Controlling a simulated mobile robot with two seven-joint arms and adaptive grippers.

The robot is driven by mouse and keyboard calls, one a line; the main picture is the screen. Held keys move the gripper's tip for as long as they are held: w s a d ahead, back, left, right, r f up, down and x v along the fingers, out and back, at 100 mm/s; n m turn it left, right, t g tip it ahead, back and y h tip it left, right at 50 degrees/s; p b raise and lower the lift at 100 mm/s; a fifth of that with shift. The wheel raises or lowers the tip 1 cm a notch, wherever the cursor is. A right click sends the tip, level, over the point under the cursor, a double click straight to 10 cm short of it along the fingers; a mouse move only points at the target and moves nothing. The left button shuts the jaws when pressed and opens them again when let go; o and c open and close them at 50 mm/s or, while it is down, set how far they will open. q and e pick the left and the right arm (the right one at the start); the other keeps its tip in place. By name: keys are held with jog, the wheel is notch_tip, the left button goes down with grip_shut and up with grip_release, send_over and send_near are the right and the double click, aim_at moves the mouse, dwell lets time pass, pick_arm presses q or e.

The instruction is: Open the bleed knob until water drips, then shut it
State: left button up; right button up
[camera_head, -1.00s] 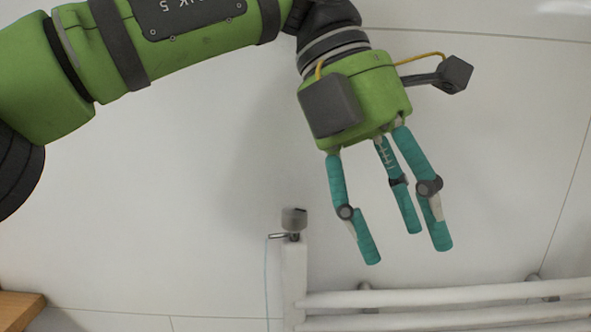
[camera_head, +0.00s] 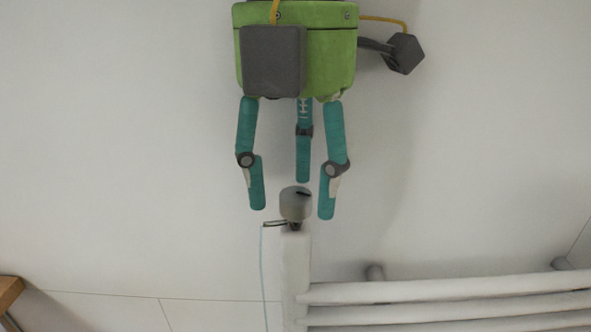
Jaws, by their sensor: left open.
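The bleed knob (camera_head: 294,206) is a small grey cylinder with a dark slot, on top of the white radiator's upright post (camera_head: 295,265). A small metal spout (camera_head: 273,224) sticks out to the left just under it, and a thin pale blue line hangs straight down from the spout's end. My left gripper (camera_head: 292,212) is open, with its three teal fingers pointing down. In the picture two fingertips lie left and right of the knob and the third is above and behind it. No finger visibly touches the knob. My right gripper is not in view.
White horizontal radiator rails (camera_head: 450,290) run from the post to the right edge, with wall brackets behind. A wooden edge (camera_head: 10,292) shows at the lower left. The pale wall around the knob is otherwise clear.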

pick_arm(q)
jog(key=shift+s+f, duration=0.15)
jog(key=shift+f, duration=0.2)
jog(key=shift+c, duration=0.4)
grip_shut()
jog(key=shift+m, duration=0.3)
jog(key=m, duration=0.5)
jog(key=shift+f, duration=0.1)
jog(key=m, duration=0.6)
jog(key=shift+m, duration=0.4)
